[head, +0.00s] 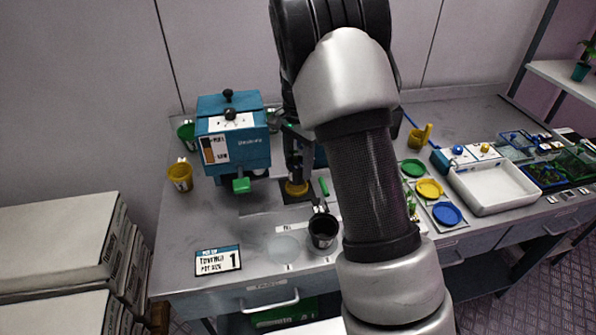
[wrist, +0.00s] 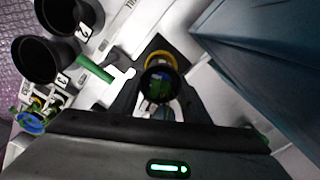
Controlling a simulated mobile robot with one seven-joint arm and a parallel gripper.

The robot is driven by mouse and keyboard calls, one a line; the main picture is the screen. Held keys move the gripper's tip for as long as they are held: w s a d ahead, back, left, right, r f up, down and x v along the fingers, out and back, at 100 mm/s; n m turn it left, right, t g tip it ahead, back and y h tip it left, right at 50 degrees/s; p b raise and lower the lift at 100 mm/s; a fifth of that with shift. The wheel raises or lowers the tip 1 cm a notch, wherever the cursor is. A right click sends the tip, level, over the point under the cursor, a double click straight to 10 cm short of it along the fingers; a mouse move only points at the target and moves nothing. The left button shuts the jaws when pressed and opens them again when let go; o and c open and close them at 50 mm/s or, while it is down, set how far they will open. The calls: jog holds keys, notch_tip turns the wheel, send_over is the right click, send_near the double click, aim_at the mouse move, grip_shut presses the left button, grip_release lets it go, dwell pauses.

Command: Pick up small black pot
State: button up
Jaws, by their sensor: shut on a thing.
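The small black pot is a round dark cup (wrist: 158,83) in the middle of the wrist view, with its opening towards the camera and something green showing inside. My gripper (wrist: 160,108) is shut on it at the lower side of its rim; the fingertips are mostly hidden by the pot and the gripper body. In the head view my gripper (head: 293,150) is a dark shape beside the blue machine, above a yellow ring (head: 297,189). The pot is hard to tell from the gripper there. The yellow ring (wrist: 160,58) also shows behind the pot in the wrist view.
The blue machine (head: 232,135) stands close on the left. Larger black pots (head: 322,232) stand at the table's front, with a green-handled tool (head: 324,187) near them. A sign (head: 218,260) stands at the front left. A white tray (head: 494,188) and coloured discs are on the right.

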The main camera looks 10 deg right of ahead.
notch_tip(320, 180, up, 14)
jog(key=p, duration=0.1)
jog(key=s+f+n+p, duration=0.5)
jog(key=s+f+n, duration=0.5)
jog(key=s+n, duration=0.1)
jog(key=shift+s+a+f, duration=0.25)
jog(key=shift+s+f, duration=0.05)
jog(key=shift+s, duration=0.2)
jog(key=shift+s, duration=0.1)
